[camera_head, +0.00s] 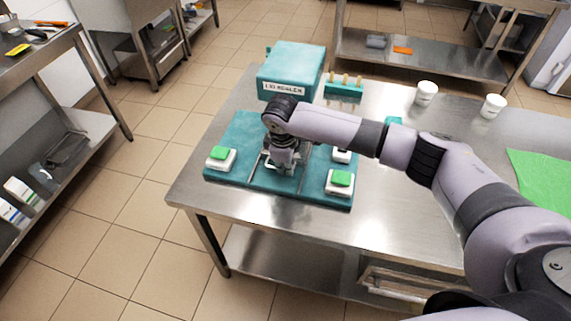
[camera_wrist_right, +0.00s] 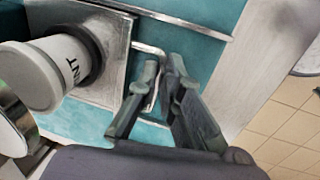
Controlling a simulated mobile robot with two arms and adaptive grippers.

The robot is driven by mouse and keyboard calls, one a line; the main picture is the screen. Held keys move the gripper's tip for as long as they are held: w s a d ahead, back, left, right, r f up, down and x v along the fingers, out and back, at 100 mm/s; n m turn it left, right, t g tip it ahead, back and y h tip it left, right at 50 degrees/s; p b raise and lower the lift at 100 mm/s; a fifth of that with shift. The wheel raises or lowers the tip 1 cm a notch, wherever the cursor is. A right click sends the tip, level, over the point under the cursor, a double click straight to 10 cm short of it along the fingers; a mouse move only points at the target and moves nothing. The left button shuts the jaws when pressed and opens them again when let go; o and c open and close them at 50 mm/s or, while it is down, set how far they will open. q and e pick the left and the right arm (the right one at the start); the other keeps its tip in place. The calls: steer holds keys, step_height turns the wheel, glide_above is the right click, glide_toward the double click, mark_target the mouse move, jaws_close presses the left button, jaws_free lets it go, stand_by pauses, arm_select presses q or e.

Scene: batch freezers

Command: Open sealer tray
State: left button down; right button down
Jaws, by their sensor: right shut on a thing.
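The teal lid sealer (camera_head: 292,72) stands on the steel table with a label on its front. Its teal base plate (camera_head: 236,133) extends toward the near edge, with metal rails on it. My right gripper (camera_head: 283,166) is over the middle of the base plate. In the right wrist view my right gripper (camera_wrist_right: 164,75) is shut on a thin metal handle (camera_wrist_right: 150,52) at the edge of the metal sealer tray (camera_wrist_right: 118,45). A white cup (camera_wrist_right: 38,75) with dark lettering sits at the tray. In the head view my arm hides most of the tray. My left gripper is not in view.
White boxes with green buttons (camera_head: 221,157) (camera_head: 340,182) stand at the base plate's near corners. Two white cups (camera_head: 426,92) (camera_head: 493,105) and a green mat (camera_head: 543,178) are on the right of the table (camera_head: 390,200). A rack (camera_head: 344,87) stands beside the sealer.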

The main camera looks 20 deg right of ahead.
steer(key=s+a+p, duration=0.1)
steer(key=s+p, duration=0.1)
steer(key=s+a+p, duration=0.2)
steer(key=s+p, duration=0.1)
steer(key=s+a+p, duration=0.2)
steer(key=p, duration=0.1)
steer(key=shift+s+r, duration=0.15)
steer(key=shift+r, duration=0.15)
steer(key=c, duration=2.3)
jaws_free()
steer(key=shift+s+f, duration=0.15)
steer(key=shift+f, duration=0.2)
steer(key=o, duration=0.6)
steer(key=shift+f+b, duration=0.1)
steer(key=shift+b, duration=0.2)
steer(key=shift+r+p, duration=0.9)
steer(key=shift+p, duration=0.1)
steer(key=shift+s+a+r+p, duration=0.4)
steer(key=shift+r+p, duration=1.35)
steer(key=shift+r, duration=1.3)
steer(key=shift+s+a+r+p, duration=0.25)
steer(key=shift+s+r+p, duration=0.2)
steer(key=shift+r+p, duration=1.95)
steer(key=shift+s+a+r+p, duration=0.4)
steer(key=shift+r+p, duration=0.7)
steer(key=shift+r, duration=2.55)
